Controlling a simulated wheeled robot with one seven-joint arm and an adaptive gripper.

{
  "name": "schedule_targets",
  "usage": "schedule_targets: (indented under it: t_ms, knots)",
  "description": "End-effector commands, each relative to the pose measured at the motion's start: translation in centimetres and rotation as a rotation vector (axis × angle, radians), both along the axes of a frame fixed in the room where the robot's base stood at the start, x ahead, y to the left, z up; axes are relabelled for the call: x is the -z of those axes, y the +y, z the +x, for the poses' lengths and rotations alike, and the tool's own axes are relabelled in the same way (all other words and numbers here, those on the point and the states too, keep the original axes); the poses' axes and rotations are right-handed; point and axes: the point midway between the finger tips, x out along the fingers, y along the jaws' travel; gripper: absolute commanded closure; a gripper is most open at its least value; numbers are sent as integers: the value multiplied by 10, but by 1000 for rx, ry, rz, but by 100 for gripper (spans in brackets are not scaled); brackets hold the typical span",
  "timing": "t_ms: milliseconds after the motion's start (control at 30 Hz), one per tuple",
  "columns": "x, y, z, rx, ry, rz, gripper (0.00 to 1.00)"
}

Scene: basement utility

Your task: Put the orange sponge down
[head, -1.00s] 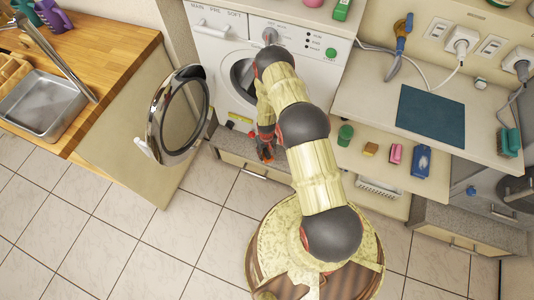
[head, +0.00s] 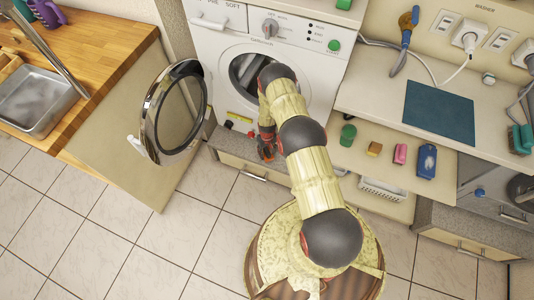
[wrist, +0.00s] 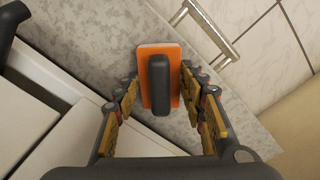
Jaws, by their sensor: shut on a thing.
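The orange sponge (wrist: 175,62) is a flat orange block with a dark grey handle-like piece on top, and it sits between the fingers in the wrist view. My gripper (wrist: 160,82) is shut on it, a finger along each long side. In the head view my gripper (head: 266,146) is low in front of the washer, with a bit of orange at its tip. A grey speckled surface (wrist: 105,45) lies below the sponge. I cannot tell whether the sponge touches it. My arm hides part of this area in the head view.
The washer's round door (head: 175,112) stands open left of my arm. Small yellow and red things lie on the grey ledge by the washer. To the right, a shelf holds a green cup (head: 348,135), a brown-yellow block (head: 374,148), a pink item (head: 400,153) and a blue item (head: 427,161).

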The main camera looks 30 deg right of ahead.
Motion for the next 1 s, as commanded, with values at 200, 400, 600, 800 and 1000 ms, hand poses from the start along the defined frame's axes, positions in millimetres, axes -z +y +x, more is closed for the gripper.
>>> schedule_targets:
  t_ms: [200, 400, 600, 800, 1000]
  knots:
    - [4, 0, 0, 0, 0, 0, 88]
    - [3, 0, 0, 0, 1, 0, 48]
    - [3, 0, -1, 0, 1, 0, 41]
    - [2, 0, -1, 0, 1, 0, 41]
    - [-11, 0, 0, 0, 0, 0, 41]
